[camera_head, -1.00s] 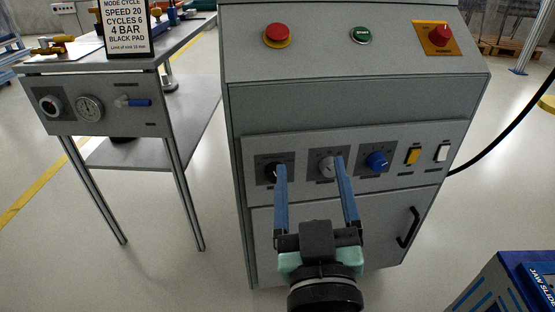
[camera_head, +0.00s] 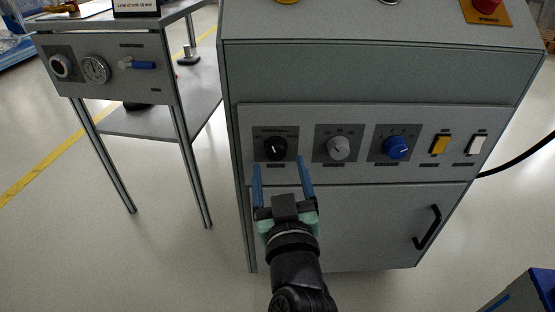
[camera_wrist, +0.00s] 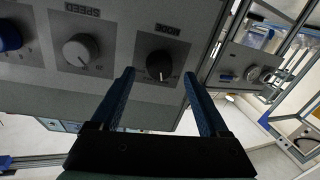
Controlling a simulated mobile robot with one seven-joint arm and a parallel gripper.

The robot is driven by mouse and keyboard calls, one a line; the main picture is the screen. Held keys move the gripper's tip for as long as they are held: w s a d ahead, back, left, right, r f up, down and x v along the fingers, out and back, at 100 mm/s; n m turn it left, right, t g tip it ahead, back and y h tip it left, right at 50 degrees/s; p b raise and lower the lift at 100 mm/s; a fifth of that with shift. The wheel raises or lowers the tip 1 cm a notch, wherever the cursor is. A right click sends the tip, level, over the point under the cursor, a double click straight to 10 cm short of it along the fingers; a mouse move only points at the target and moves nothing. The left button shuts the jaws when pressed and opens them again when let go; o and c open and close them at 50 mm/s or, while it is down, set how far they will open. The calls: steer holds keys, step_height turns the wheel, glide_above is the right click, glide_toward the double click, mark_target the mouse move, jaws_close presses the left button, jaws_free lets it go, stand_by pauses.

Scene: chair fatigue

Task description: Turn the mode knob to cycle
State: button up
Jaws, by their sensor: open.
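The mode knob (camera_head: 275,148) is the black knob at the left of the grey control panel; a white pointer line shows on it. In the wrist view the black mode knob (camera_wrist: 159,66) sits beside the label MODE, which appears upside down. My gripper (camera_head: 282,168) is open and empty, with blue fingers pointing at the panel just below the knob. In the wrist view the fingertips of my gripper (camera_wrist: 160,75) lie on either side of the knob in the picture. I cannot tell any contact; the fingers seem apart from the knob.
Right of it are the grey speed knob (camera_head: 338,148), a blue knob (camera_head: 396,147), a yellow switch (camera_head: 439,145) and a white switch (camera_head: 477,145). A black door handle (camera_head: 428,227) is lower right. A metal table (camera_head: 110,72) with a gauge stands left.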

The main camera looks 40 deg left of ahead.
mark_target(277, 155)
steer(key=shift+b+x, duration=0.3)
steer(key=shift+x, duration=1.35)
jaws_close()
